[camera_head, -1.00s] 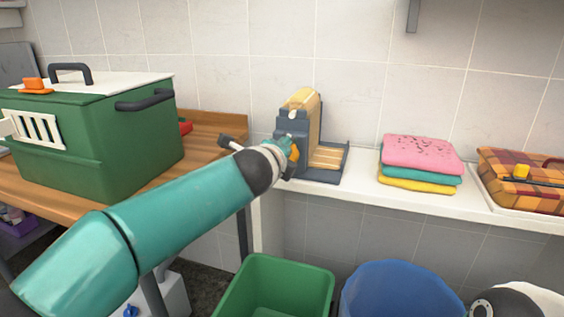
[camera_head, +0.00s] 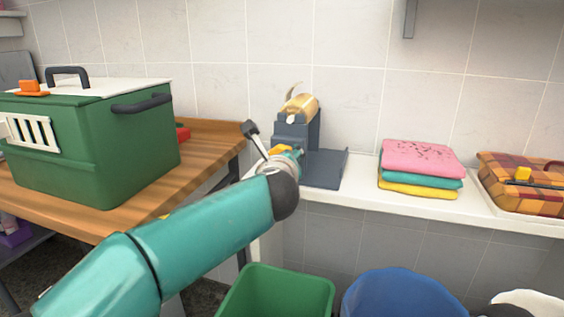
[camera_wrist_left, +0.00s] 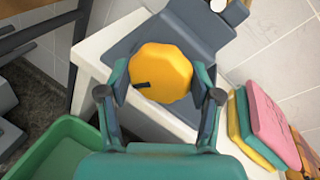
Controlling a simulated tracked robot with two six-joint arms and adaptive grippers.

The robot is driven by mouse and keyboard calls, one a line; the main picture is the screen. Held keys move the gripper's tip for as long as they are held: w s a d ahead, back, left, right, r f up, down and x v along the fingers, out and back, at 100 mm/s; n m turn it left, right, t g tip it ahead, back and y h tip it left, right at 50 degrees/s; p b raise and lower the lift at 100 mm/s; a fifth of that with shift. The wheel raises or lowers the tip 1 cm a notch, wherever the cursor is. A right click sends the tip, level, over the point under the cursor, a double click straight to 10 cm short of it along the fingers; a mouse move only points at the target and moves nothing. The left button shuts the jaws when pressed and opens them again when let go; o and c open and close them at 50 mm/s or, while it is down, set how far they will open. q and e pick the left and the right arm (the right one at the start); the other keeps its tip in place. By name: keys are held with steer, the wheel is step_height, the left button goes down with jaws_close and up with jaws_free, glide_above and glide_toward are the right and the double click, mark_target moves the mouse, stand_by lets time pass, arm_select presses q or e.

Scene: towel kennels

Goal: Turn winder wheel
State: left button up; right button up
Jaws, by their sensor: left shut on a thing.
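The winder (camera_head: 296,133) is a blue-grey stand on the white ledge with a flat base plate on its right. A tan roll (camera_head: 300,105) sits on its top, with a loose end sticking up. Its yellow faceted wheel (camera_wrist_left: 160,72) fills the middle of the left wrist view, with a dark mark on its lower left; a little of it shows in the head view (camera_head: 281,150). My left gripper (camera_wrist_left: 164,82) is shut on the wheel, one finger on each side. In the head view the gripper (camera_head: 286,156) largely hides the wheel. My right gripper is not in view.
A green kennel (camera_head: 95,145) stands on the wooden table (camera_head: 200,150) at left. Folded towels (camera_head: 420,160) and a plaid basket (camera_head: 525,170) lie right of the winder. Green (camera_head: 275,290) and blue (camera_head: 400,292) bins stand below the ledge.

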arm_select(q)
steer(key=shift+d+f, duration=0.2)
steer(key=shift+f, duration=0.25)
steer(key=o, duration=1)
steer(key=shift+o, duration=0.7)
steer(key=shift+a+r, duration=0.1)
steer(key=shift+r, duration=0.1)
steer(key=v, duration=1.2)
